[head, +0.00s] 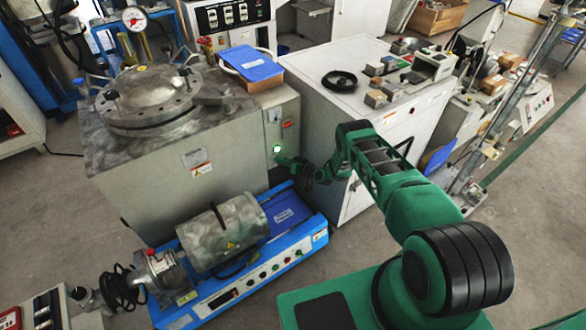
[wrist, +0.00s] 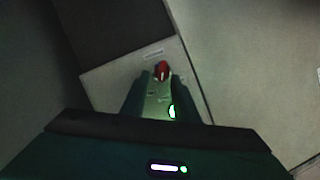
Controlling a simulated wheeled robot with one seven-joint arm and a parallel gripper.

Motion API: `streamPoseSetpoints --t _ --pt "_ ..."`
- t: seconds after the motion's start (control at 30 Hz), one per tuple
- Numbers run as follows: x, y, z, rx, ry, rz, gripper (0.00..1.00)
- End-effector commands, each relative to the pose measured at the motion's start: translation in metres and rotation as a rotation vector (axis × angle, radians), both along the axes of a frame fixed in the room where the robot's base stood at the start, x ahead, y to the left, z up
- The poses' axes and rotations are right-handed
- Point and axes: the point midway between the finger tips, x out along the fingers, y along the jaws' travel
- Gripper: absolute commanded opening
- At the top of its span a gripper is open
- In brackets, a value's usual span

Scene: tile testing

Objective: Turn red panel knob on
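The red panel knob (wrist: 162,70) shows in the wrist view on a pale panel plate (wrist: 110,82). In the head view, a small red spot that looks like the knob (head: 286,124) is on the right part of the grey cabinet's front. My gripper (wrist: 160,78) is open, its dark fingers either side of the knob in the picture; I cannot tell whether they touch it. A lit green lamp (wrist: 172,111) is below the knob, beside the right finger. In the head view my gripper (head: 284,161) is close to the panel, just below the green lamp (head: 277,149).
The grey cabinet (head: 150,190) bears a round metal lid. A blue machine (head: 255,270) with a metal cylinder stands on the floor in front. A white cabinet (head: 300,75) with a black ring and small blocks is to the right.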

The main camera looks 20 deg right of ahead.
Motion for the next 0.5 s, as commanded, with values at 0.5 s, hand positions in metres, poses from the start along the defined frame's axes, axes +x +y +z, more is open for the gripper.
streamPoseSetpoints --t 0.5 --pt "-0.075 -0.042 0.015 -0.004 0.026 0.0 0.27"
